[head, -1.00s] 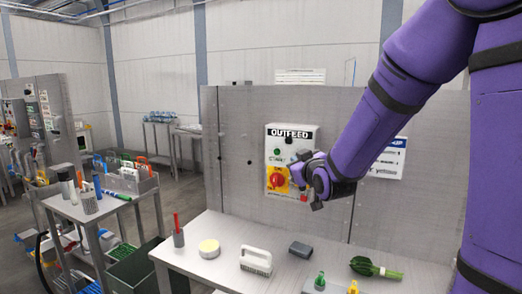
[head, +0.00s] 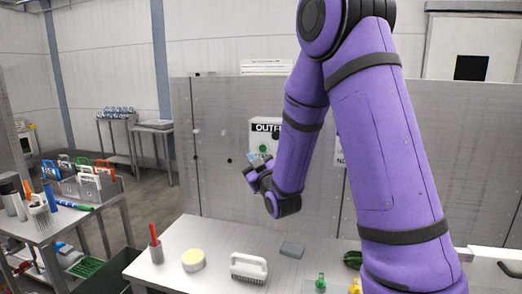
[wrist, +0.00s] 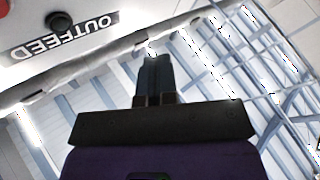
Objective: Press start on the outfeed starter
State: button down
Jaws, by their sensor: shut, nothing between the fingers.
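The outfeed starter (head: 257,136) is a pale box with an OUTFEED label, fixed to the grey metal panel. In the wrist view the starter (wrist: 88,12) shows upside down at the upper left, with a round black fitting by the label. My gripper's fingers (wrist: 154,72) are shut and empty, pointing at the ceiling area, to one side of the box.
A cart (head: 50,228) with tools stands at the left.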

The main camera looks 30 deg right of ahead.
jog(key=w+d, duration=0.6)
jog(key=shift+d, duration=0.15)
dwell(0.4)
jog(key=shift+w+d, duration=0.1)
jog(key=shift+w, duration=0.05)
dwell(1.9)
jog(key=shift+w+d, duration=0.2)
jog(key=shift+w+d, duration=0.3)
jog(key=shift+w, duration=0.05)
dwell(0.9)
jog(key=shift+s, duration=0.1)
jog(key=shift+s+a, duration=0.55)
jog(key=shift+a, duration=0.05)
dwell(0.3)
jog(key=shift+s+a, duration=1.75)
jog(key=shift+a, duration=0.05)
